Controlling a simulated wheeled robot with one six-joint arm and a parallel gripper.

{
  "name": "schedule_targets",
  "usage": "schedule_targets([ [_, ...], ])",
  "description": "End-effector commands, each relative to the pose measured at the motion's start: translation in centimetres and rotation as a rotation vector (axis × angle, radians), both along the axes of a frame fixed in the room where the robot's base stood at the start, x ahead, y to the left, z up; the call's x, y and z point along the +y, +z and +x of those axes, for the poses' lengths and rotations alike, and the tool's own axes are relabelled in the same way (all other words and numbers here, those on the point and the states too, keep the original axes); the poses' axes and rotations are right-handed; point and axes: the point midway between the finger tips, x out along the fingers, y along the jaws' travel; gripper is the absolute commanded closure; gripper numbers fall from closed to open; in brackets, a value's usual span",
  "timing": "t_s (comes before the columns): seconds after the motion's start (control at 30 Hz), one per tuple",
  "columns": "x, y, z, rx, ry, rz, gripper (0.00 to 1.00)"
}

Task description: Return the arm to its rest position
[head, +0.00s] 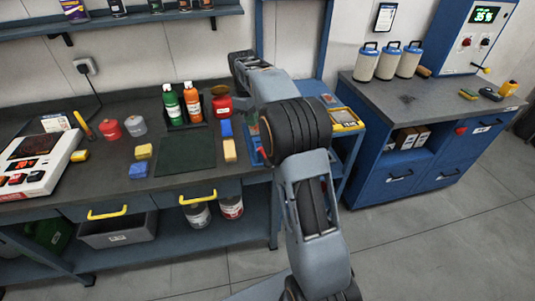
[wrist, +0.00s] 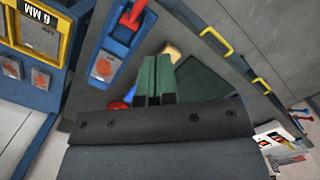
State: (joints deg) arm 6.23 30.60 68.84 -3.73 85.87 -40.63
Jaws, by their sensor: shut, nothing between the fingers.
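My gripper (wrist: 156,62) shows in the wrist view, its two green fingers side by side, shut and empty. It hangs above the workbench, and no object touches the fingertips. In the head view my arm rises from the bottom centre, bends at the middle and reaches up and left over the bench's right end. The fingers cannot be made out there. A dark green mat (head: 187,154) lies on the bench left of my arm; it also shows right of the fingers in the wrist view (wrist: 207,85).
Green (head: 171,104) and orange (head: 192,102) bottles and a red jar (head: 222,104) stand near my arm. A blue rack with a yellow-framed bin (head: 345,119) is just right of it. A blue cabinet (head: 400,182) stands farther right. Grey floor (head: 430,235) is clear.

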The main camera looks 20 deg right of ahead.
Motion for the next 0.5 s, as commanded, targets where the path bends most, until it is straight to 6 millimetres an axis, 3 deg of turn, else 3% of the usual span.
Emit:
schedule_targets([
  [0.3,0.0,0.0,0.0,0.000,-0.002,0.000,1.00],
  [0.4,0.0,-0.2,0.6,-0.040,-0.083,-0.008,1.00],
  [0.5,0.2,-3.4,-0.4,-0.033,-0.203,-0.010,1.00],
])
